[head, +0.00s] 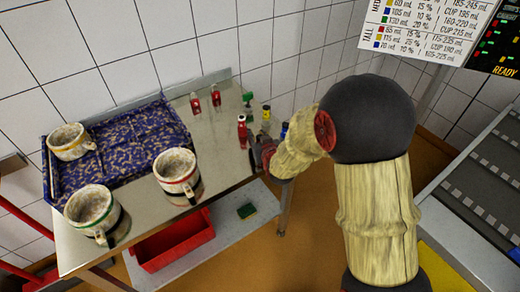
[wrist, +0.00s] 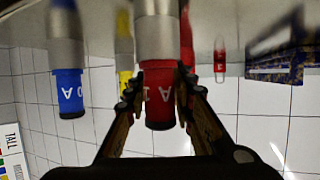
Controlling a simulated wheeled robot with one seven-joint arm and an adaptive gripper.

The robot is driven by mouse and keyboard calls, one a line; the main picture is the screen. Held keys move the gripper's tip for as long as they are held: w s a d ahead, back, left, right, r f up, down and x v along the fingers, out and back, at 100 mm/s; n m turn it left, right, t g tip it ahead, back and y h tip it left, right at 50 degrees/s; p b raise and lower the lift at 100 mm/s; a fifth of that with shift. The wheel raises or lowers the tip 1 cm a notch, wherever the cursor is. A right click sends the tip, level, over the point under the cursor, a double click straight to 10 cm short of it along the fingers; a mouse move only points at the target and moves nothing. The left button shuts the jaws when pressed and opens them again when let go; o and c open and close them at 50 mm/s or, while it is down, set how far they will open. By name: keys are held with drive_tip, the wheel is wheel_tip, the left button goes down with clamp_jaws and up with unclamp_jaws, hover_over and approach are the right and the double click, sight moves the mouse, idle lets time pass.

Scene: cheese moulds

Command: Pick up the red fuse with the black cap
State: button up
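In the wrist view, which is upside down, a red fuse (wrist: 159,92) with a metal collar, white lettering and a dark end stands between my gripper's fingers (wrist: 162,90). Both fingers press close on its sides, and it still appears to reach the table. In the head view my gripper (head: 262,152) is low at the table's right edge, and the fuse between the fingers is largely hidden by it. Another red fuse (head: 242,132) stands just behind the gripper. Two more red ones (head: 195,104) (head: 216,97) stand further back.
A blue fuse (wrist: 70,85) stands beside the held one, with a yellow fuse (wrist: 124,72) behind. A green piece (head: 247,98) stands at the back. Mugs (head: 178,170) and a blue patterned tray (head: 180,118) fill the table's left. A red bin (head: 178,245) sits on the shelf below.

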clamp_jaws()
idle(0.5)
